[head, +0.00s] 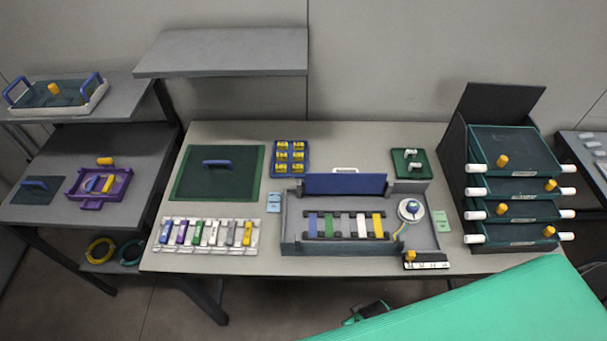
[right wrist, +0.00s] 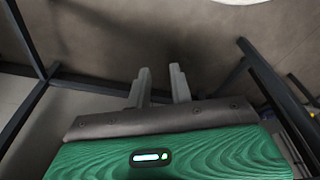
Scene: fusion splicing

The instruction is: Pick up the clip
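I cannot tell for sure which piece is the clip. Small coloured pieces stand in a row on a white rack (head: 205,248) at the front left of the table. Yellow pieces (head: 283,157) sit in a blue tray (head: 276,170) at the back. Two small white pieces (head: 411,153) lie on a green tray (head: 400,172) at the back right. My right gripper (right wrist: 160,72) shows in the right wrist view with its two grey fingers apart and nothing between them. It is away from all these pieces. My left gripper is not in view.
A grey station (head: 290,222) with a raised blue lid (head: 345,184) and coloured strips stands mid-table. A dark rack of green drawers (head: 512,152) stands at the right. A grey shelf (head: 222,52) overhangs the back left. A green mat (head: 190,187) lies at the left.

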